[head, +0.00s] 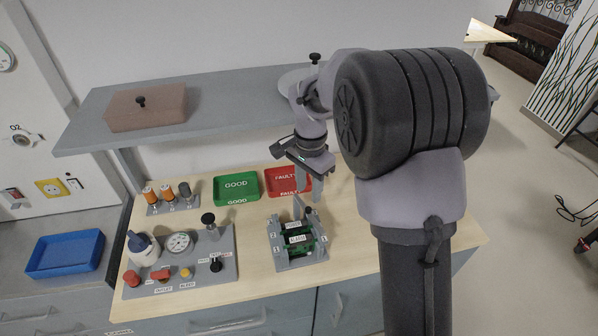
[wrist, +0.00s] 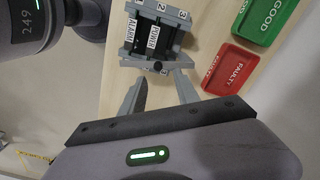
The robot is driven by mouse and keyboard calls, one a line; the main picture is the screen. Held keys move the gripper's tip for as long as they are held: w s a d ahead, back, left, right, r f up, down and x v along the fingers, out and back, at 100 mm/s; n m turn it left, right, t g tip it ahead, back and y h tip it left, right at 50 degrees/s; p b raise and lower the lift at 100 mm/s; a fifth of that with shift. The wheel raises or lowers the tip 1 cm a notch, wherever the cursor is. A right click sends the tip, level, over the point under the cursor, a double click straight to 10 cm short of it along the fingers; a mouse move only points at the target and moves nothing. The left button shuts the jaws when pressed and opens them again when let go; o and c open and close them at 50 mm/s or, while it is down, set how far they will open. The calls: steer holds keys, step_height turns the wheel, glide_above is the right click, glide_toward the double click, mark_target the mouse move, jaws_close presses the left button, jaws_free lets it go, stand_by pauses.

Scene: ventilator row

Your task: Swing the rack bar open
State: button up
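The rack (head: 285,258) is a small grey frame with numbered slots on the wooden worktop. It holds dark and green modules with white labels; in the wrist view, the rack (wrist: 180,50) shows labels reading ALARM and POWER. A grey bar (wrist: 138,62) appears to run along the rack's near side in that view, with a small dark knob (wrist: 157,66) on it. My gripper (head: 309,192) points down just above and behind the rack. In the wrist view, its two fingers (wrist: 160,85) are spread apart with nothing between them, close to the knob; contact cannot be told.
A green GOOD tray (head: 236,198) and a red FAULTY tray (head: 275,191) lie behind the rack. A grey panel with a gauge (head: 179,243) and knobs stands left. A grey shelf (head: 220,95) spans above, carrying a brown lidded box (head: 145,108). Bare worktop lies right of the rack.

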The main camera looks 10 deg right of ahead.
mark_target(308, 208)
steer(key=f, duration=0.2)
steer(key=f+b, duration=0.1)
steer(key=f, duration=0.3)
steer(key=shift+s+f, duration=0.15)
steer(key=shift+s, duration=0.15)
steer(key=shift+c, duration=0.2)
steer(key=shift+w, duration=0.1)
jaws_close()
stand_by(0.6)
